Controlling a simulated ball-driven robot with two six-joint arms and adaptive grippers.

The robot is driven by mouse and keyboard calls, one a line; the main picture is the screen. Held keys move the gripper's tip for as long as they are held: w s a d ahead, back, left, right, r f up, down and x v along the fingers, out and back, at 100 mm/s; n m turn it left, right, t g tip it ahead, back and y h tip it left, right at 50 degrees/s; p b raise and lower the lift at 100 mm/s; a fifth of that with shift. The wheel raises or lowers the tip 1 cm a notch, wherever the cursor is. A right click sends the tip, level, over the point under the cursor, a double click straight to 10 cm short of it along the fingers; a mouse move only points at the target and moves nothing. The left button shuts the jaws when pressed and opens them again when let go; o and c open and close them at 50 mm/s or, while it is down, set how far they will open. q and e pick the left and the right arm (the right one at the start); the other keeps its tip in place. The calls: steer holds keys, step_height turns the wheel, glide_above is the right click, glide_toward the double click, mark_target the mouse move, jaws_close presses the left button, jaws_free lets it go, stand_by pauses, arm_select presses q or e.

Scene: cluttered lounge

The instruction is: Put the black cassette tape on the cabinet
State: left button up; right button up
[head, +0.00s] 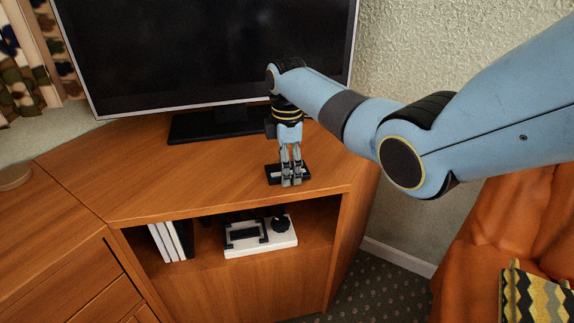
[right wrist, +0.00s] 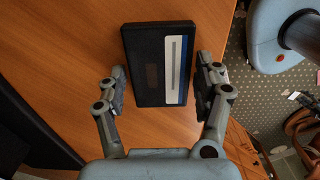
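The black cassette tape (right wrist: 157,63) has a white label with a blue stripe. In the head view the tape (head: 305,172) lies flat on the wooden cabinet top (head: 200,180), near its front edge. My right gripper (head: 291,184) points down over the tape and partly hides it. In the right wrist view my right gripper (right wrist: 161,88) is open, its fingers apart, one at each side of the tape's near end. Whether the fingers touch the tape is hard to tell. My left gripper is not in view.
A large television (head: 200,50) stands on the cabinet behind my right gripper. The shelf below holds a white and black device (head: 260,240) and white upright books (head: 168,242). An orange armchair (head: 490,240) is at the right.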

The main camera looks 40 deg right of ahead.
steer(key=shift+o, duration=0.9)
step_height(320, 180, up, 12)
steer(key=p, duration=0.2)
steer(key=shift+r, duration=0.15)
